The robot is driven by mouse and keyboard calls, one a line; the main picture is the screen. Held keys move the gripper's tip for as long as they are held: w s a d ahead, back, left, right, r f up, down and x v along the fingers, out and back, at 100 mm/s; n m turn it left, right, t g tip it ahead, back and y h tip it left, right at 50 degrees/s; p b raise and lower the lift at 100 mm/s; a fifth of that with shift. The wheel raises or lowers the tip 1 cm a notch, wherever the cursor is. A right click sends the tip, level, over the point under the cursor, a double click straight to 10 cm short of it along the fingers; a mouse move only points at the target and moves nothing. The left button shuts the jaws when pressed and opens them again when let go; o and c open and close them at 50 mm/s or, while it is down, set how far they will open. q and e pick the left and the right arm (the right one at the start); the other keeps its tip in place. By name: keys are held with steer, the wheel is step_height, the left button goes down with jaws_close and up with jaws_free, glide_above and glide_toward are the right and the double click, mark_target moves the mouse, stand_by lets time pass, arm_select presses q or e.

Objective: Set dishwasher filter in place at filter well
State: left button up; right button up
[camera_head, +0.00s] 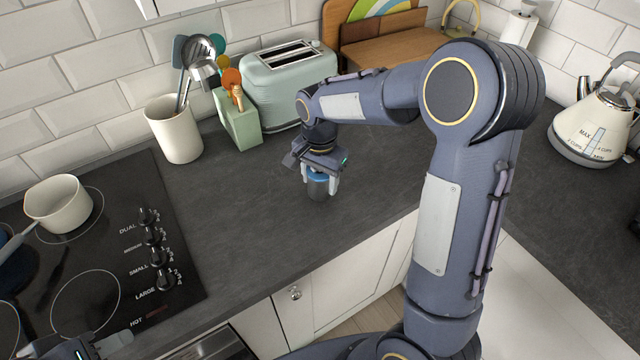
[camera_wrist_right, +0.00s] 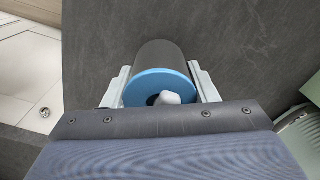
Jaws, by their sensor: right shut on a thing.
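The dishwasher filter (camera_head: 318,189) is a dark grey cylinder with a blue rim at its top. My right gripper (camera_head: 320,183) is shut on it over the worktop, in front of the green toaster. I cannot tell whether its lower end touches the worktop. In the right wrist view the filter (camera_wrist_right: 159,58) sits between both fingers, with its blue rim and a pale knob toward the wrist. My left gripper (camera_head: 112,343) shows only partly at the bottom left edge, and its jaw opening is unclear. The filter well is not in view.
A black hob (camera_head: 120,255) with a cream saucepan (camera_head: 60,204) is at left. A utensil crock (camera_head: 174,130), a green holder (camera_head: 238,122) and a toaster (camera_head: 288,85) stand along the wall. A kettle (camera_head: 590,128) is at far right. A metal-fronted appliance (camera_head: 212,347) shows at the bottom.

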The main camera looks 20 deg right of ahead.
steer(key=s+d+r+b, duration=0.2)
steer(key=s+r, duration=0.8)
steer(key=s, duration=0.4)
steer(key=shift+r, duration=0.3)
